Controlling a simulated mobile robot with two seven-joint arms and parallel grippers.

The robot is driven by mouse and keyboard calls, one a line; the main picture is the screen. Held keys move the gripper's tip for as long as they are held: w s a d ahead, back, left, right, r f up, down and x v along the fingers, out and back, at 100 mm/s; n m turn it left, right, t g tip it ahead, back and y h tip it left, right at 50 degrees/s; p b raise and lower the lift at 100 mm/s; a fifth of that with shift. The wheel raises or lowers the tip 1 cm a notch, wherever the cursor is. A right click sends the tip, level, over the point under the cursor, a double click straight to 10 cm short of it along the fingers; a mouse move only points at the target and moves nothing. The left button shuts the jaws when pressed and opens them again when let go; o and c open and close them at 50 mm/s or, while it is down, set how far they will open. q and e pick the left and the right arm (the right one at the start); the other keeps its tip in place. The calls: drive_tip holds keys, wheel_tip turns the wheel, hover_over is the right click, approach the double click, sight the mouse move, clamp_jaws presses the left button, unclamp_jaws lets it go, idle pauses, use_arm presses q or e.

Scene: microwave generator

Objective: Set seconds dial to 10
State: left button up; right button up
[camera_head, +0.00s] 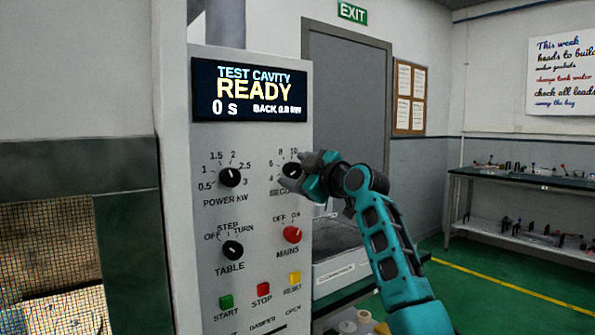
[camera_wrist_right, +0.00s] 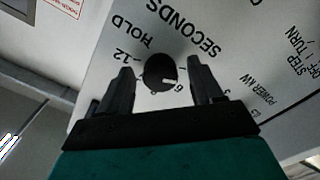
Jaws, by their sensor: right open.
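The seconds dial (camera_head: 291,170) is a round black knob on the grey control panel, partly hidden by my right gripper (camera_head: 309,173) in the head view. The display (camera_head: 249,91) reads READY and 0 s. My left gripper is not in view.
The power knob (camera_head: 230,177), table knob (camera_head: 232,250) and red mains knob (camera_head: 292,234) sit close by on the panel. The green start (camera_head: 226,302), red stop (camera_head: 263,289) and yellow reset (camera_head: 295,278) buttons lie below. A mesh window (camera_head: 50,240) is at left.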

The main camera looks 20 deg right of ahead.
drive_tip(key=shift+c, duration=0.5)
drive_tip(key=c, duration=1)
